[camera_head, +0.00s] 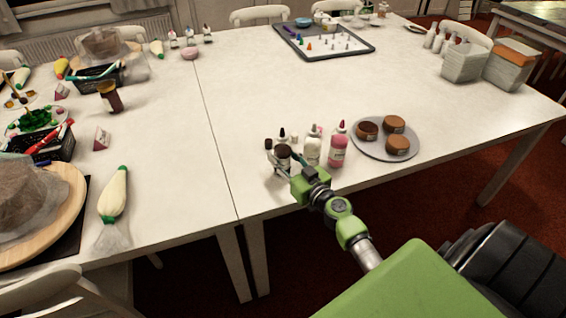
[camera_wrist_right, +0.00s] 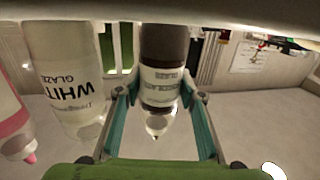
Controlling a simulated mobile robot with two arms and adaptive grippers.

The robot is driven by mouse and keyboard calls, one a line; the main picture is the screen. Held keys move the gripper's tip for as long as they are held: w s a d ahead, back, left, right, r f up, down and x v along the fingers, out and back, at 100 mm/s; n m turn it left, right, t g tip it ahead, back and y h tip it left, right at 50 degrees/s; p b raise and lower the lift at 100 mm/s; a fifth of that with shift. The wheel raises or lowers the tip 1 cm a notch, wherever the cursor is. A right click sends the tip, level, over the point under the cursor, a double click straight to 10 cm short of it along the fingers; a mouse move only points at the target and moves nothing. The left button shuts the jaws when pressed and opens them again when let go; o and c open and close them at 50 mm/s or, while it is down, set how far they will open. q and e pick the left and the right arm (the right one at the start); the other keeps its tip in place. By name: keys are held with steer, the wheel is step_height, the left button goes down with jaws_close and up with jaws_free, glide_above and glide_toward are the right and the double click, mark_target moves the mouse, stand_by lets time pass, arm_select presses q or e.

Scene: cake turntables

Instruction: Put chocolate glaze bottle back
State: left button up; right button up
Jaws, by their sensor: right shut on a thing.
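The chocolate glaze bottle (camera_head: 282,155) is dark brown with a pale label. It is upright at the near edge of the white table, left of the white glaze bottle (camera_head: 312,151) and the pink bottle (camera_head: 338,150). My right gripper (camera_head: 280,163) is shut on it, one finger on each side. In the right wrist view, which is upside down, the chocolate bottle (camera_wrist_right: 163,75) is between the teal fingers, and the white bottle (camera_wrist_right: 65,75) stands apart on the left. I cannot tell whether the held bottle's base touches the table. My left gripper is not in view.
A grey plate (camera_head: 384,154) with three brown cakes is right of the bottles. Small dark-capped items (camera_head: 268,144) are just behind the held bottle. A piping bag (camera_head: 113,202) lies on the left table. The table behind the bottles is clear up to a dark-edged tray (camera_head: 340,52).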

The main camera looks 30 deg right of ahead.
stand_by(0.3)
steer(key=o, duration=0.3)
steer(key=shift+f, duration=0.2)
steer(key=o, duration=0.4)
steer(key=shift+o, duration=0.2)
steer(key=shift+r, duration=0.2)
